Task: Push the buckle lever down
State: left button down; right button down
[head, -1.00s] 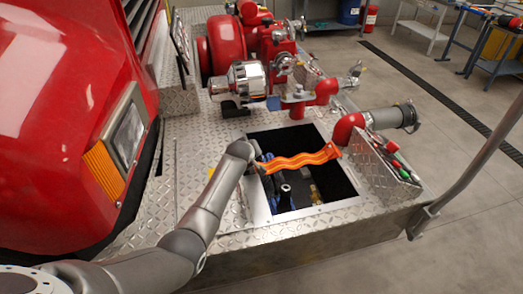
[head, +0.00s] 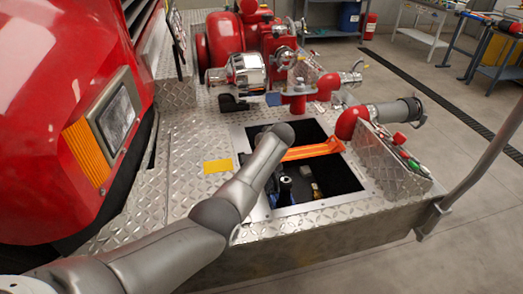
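An orange strap (head: 312,151) with lighter stripes reaches across the open square compartment in the diamond-plate bumper deck (head: 193,137), its right end at the compartment's right edge. My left arm comes in from the lower left, and its wrist end is over the compartment's left part, covering the strap's left end. My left gripper is hidden behind this wrist, so its fingers and any contact cannot be made out. The buckle lever cannot be made out. My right gripper is out of view.
A dark upright fitting (head: 286,188) stands inside the compartment. A grey hose coupling (head: 394,112) and a slanted grey rail (head: 483,165) are at right. The red truck body (head: 50,110) is at left.

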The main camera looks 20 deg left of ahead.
pick_arm(q)
jog(key=shift+f, duration=0.15)
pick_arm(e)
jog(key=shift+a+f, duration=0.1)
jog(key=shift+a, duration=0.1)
pick_arm(q)
jog(key=c, duration=1.5)
grip_release()
jog(key=shift+d, duration=0.1)
jog(key=v, duration=1.2)
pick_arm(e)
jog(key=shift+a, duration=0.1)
